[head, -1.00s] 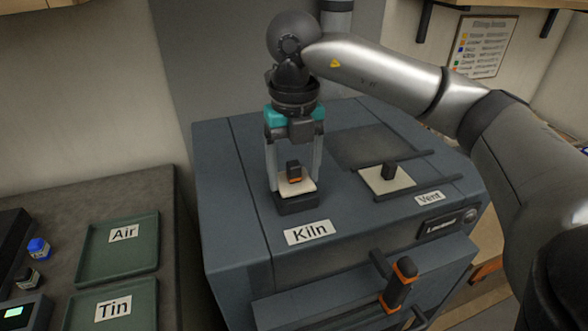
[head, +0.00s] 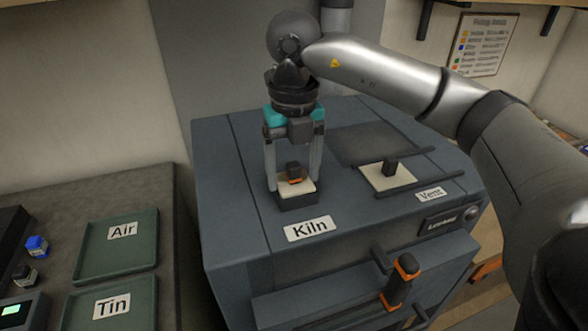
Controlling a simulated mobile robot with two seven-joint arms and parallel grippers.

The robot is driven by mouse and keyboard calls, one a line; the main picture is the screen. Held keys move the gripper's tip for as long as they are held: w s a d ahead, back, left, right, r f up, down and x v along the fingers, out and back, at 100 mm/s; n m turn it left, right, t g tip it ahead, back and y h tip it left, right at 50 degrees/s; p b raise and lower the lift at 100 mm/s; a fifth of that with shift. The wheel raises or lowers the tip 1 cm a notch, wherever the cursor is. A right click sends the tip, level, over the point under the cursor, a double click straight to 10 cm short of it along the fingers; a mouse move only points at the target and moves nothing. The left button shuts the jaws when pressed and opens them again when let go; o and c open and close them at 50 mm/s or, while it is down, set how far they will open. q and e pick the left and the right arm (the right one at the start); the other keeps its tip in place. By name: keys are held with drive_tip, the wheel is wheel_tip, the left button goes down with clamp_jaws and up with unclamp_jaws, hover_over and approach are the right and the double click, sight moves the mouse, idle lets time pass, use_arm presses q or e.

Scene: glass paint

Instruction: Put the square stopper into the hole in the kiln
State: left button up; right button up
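The plate hides the hole's inside, so I cannot tell how deep the stopper sits. My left gripper is not in view.
A second pale plate with a black knob (head: 388,177) lies between rails by the "Vent" label. An orange-banded handle (head: 400,280) sticks out at the kiln's front. Green trays marked Air (head: 145,262) and Tin (head: 145,312) lie on the left bench, beside small jars.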

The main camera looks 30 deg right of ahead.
drive_tip(key=shift+o, duration=1.2)
drive_tip(key=shift+f, duration=0.15)
drive_tip(key=shift+d, duration=0.1)
drive_tip(key=shift+d+r+p, duration=0.15)
drive_tip(key=shift+r+p, duration=0.45)
drive_tip(key=shift+r, duration=0.15)
wheel_tip(320, 180, up, 2)
drive_tip(key=shift+r+p, duration=0.1)
drive_tip(key=shift+p, duration=0.65)
drive_tip(key=shift+r+p, duration=1.3)
drive_tip(key=shift+r, duration=0.5)
drive_tip(key=shift+a+f, duration=0.1)
drive_tip(key=shift+a, duration=0.1)
